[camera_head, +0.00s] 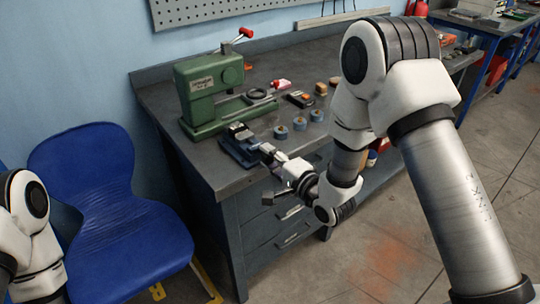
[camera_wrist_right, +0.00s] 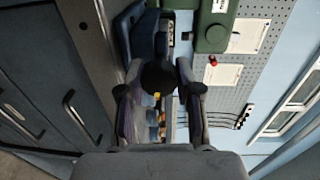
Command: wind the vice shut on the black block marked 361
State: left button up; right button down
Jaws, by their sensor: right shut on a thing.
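The blue vice (camera_head: 243,152) sits at the front edge of the grey bench, beside the green press. A dark block (camera_head: 239,131) sits at the top of the vice between its jaws; its marking is too small to read. My right gripper (camera_head: 270,152) is at the vice's front end. In the right wrist view the vice (camera_wrist_right: 136,38) is ahead, and the right gripper's fingers (camera_wrist_right: 158,88) are closed on a black round knob (camera_wrist_right: 158,76), which looks like the vice's handle. My left arm shows at the left edge, but its gripper is out of view.
The green press (camera_head: 205,95) with a red-tipped lever stands behind the vice. Blue rolls (camera_head: 299,123), a black meter (camera_head: 300,99) and a dark ring (camera_head: 257,94) lie to the right. A blue chair (camera_head: 110,200) stands left of the bench.

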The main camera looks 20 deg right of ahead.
dwell(0.3)
jog(key=c, duration=0.8)
grip_release()
jog(key=shift+f, duration=0.1)
jog(key=v, duration=0.7)
jog(key=shift+s+d, duration=0.1)
jog(key=shift+s, duration=0.15)
